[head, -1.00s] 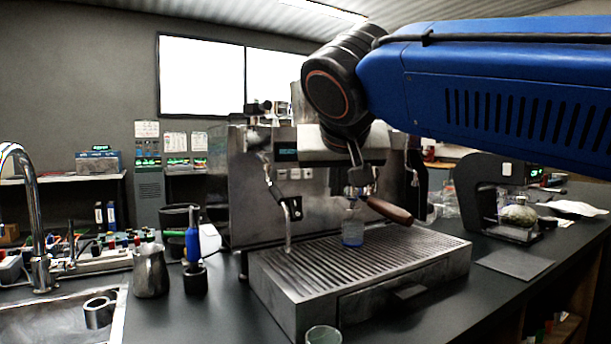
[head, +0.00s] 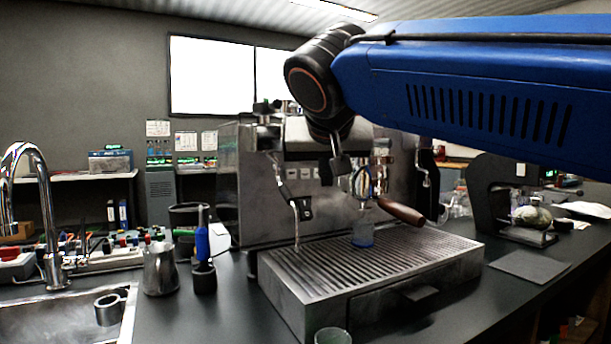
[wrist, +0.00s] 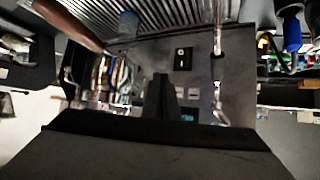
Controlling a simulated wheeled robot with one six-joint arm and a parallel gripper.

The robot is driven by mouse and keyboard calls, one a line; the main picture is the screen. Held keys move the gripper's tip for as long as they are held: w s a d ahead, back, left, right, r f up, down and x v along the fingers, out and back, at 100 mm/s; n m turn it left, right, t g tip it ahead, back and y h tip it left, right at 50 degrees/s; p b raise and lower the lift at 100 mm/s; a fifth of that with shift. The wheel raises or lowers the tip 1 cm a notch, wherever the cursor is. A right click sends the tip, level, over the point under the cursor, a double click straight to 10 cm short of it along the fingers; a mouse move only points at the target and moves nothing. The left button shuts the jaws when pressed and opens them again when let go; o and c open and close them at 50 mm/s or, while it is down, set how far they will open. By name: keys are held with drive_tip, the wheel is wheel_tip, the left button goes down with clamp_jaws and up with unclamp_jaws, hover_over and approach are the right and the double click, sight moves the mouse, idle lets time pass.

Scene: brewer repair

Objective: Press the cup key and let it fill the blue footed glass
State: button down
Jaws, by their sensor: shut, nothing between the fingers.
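The blue footed glass (head: 362,236) stands upright on the drip tray of the espresso machine (head: 340,215), below the wooden-handled portafilter (head: 400,211). Its contents are too small to tell. It also shows in the wrist view (wrist: 128,22), near the top. Small pale keys (head: 298,173) sit on the machine's front panel; in the wrist view they are (wrist: 190,92) just right of my fingers. My gripper (head: 340,166) is shut and empty in front of that panel, up and left of the glass. In the wrist view its dark fingers (wrist: 164,92) point at the panel; contact cannot be told.
A steam wand (head: 297,222) with a black grip hangs left of the glass. A metal pitcher (head: 160,268) and a blue-handled tool in a dark holder (head: 203,262) stand left of the machine. A grinder-like black device (head: 490,200) stands right.

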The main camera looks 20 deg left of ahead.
drive_tip(key=shift+w+a, duration=0.95)
drive_tip(key=shift+a, duration=0.15)
drive_tip(key=shift+w+a, duration=0.9)
drive_tip(key=shift+a, duration=0.2)
drive_tip(key=shift+w+a, duration=0.55)
drive_tip(key=shift+a, duration=0.1)
idle(1.5)
drive_tip(key=shift+s+d, duration=0.1)
idle(0.3)
drive_tip(key=shift+s+d, duration=0.45)
drive_tip(key=shift+d, duration=0.1)
drive_tip(key=shift+s+d, duration=0.1)
drive_tip(key=s+d, duration=0.3)
drive_tip(key=shift+d, duration=0.3)
idle(0.3)
drive_tip(key=shift+s, duration=0.1)
idle(0.6)
